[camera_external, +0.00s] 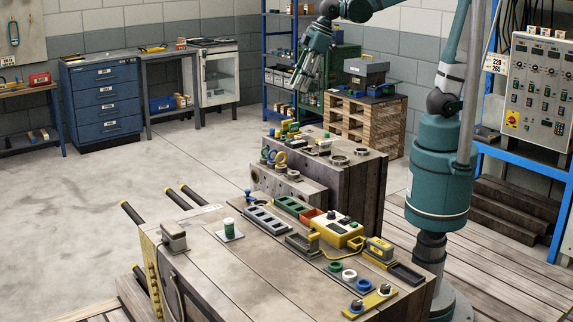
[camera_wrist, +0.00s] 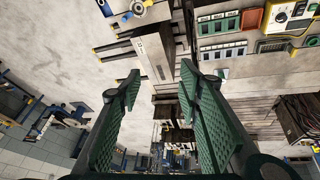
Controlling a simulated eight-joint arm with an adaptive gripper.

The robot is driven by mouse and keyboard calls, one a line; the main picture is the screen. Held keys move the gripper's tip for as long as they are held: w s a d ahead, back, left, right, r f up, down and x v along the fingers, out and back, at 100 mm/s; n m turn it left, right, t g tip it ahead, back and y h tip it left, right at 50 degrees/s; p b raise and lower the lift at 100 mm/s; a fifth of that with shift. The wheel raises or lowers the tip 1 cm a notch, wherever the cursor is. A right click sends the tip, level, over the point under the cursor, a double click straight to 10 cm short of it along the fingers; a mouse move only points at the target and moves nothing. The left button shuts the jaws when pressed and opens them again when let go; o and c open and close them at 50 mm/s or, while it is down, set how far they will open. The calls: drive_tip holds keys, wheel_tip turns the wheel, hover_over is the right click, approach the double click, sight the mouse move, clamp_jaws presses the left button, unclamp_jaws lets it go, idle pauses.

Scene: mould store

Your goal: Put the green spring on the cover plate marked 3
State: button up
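My gripper (camera_external: 301,82) is raised above the far end of the stepped metal mould block in the external view. In the wrist view my gripper (camera_wrist: 160,84) has its two green ribbed fingers well apart with nothing between them. A small green and white upright cylinder (camera_external: 229,227) stands on a pale flat plate (camera_external: 238,237) on the near block; I cannot tell whether it is the green spring. Several small green parts, such as a green ring (camera_external: 335,267), lie elsewhere on the blocks. No mark 3 is readable on any plate.
A grey slotted tray (camera_external: 266,220) and a yellow control box (camera_external: 336,229) sit on the near block. Rings and small parts crowd the far block (camera_external: 362,166). Handles stick out at left. The wrist view also shows the green-celled tray (camera_wrist: 220,24).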

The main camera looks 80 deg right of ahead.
drive_tip(key=s+d+f+m+t, duration=0.1)
drive_tip(key=s+d+f+m, duration=0.1)
drive_tip(key=s+d, duration=0.4)
drive_tip(key=s+d+f+m+t+h, duration=0.1)
drive_tip(key=s+d+f+m, duration=0.1)
drive_tip(key=s+d, duration=0.4)
drive_tip(key=s+m, duration=0.1)
drive_tip(key=s, duration=0.3)
drive_tip(key=shift+s+d+m+t, duration=0.35)
drive_tip(key=shift+s+m+t, duration=0.05)
idle(0.7)
